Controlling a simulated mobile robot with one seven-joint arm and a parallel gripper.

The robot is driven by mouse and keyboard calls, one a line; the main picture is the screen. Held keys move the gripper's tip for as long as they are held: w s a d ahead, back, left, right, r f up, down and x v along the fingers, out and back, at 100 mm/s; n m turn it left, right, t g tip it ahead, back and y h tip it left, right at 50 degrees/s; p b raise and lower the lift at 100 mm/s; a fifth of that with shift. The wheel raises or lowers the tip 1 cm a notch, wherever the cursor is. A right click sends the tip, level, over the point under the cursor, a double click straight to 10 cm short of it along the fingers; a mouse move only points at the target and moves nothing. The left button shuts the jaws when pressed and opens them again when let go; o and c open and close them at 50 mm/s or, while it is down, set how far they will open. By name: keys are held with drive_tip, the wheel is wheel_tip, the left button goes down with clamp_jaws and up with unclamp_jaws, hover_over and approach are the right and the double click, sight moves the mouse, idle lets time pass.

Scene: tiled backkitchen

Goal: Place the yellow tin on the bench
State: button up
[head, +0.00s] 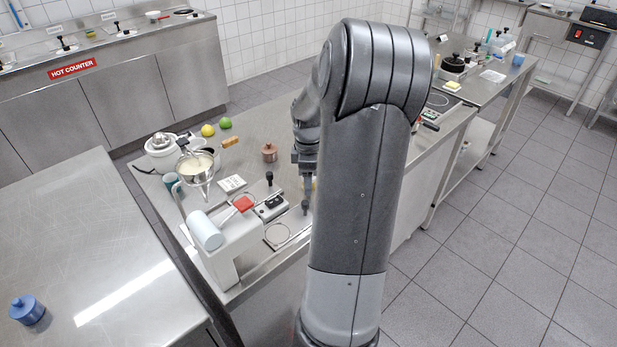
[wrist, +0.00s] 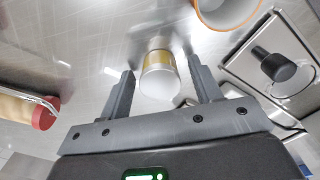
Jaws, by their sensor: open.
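The yellow tin (wrist: 159,62), with a pale round end and a yellow band, sits between the two fingers of my gripper (wrist: 160,72) in the wrist view. The fingers are open, with a gap visible on both sides of the tin. The tin appears to stand on the steel bench top (wrist: 100,45). In the head view a small yellow patch (head: 314,184) shows beside my gripper (head: 306,178), mostly hidden by my arm. The steel bench (head: 262,118) runs under it.
An orange-rimmed container (wrist: 228,14) and a black knob (wrist: 278,66) are close on the right in the wrist view. A red-capped item (wrist: 46,112) lies left. In the head view, a copper pot (head: 269,153) and a white dispenser stand (head: 222,262) are nearby.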

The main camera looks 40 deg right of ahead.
wheel_tip(320, 180, up, 12)
drive_tip(key=s+a+r+m+t, duration=0.1)
drive_tip(key=s+a+r+m, duration=0.1)
drive_tip(key=a, duration=0.6)
drive_tip(key=s+a+r+m+t+h, duration=0.1)
drive_tip(key=s+a+r+m, duration=0.1)
drive_tip(key=a, duration=0.7)
drive_tip(key=s+a+r+m+t, duration=0.1)
drive_tip(key=s+a+r, duration=0.2)
drive_tip(key=a, duration=0.5)
drive_tip(key=shift+s+a+r+m+h, duration=0.1)
drive_tip(key=shift+a+r+m+h, duration=0.2)
drive_tip(key=shift+r+m, duration=0.1)
drive_tip(key=s+a+m, duration=0.1)
drive_tip(key=s+a, duration=0.1)
drive_tip(key=s+a+m+t+y, duration=0.1)
drive_tip(key=s+a, duration=0.1)
drive_tip(key=s+a+f+t, duration=0.1)
drive_tip(key=s+a, duration=0.1)
drive_tip(key=s, duration=0.1)
drive_tip(key=shift+a+f+m, duration=0.1)
drive_tip(key=shift+a+m, duration=0.15)
drive_tip(key=shift+m, duration=0.15)
drive_tip(key=shift+s+a+f+t+y, duration=0.15)
drive_tip(key=shift+s+a+t+y, duration=0.05)
drive_tip(key=shift+s+t+y, duration=0.15)
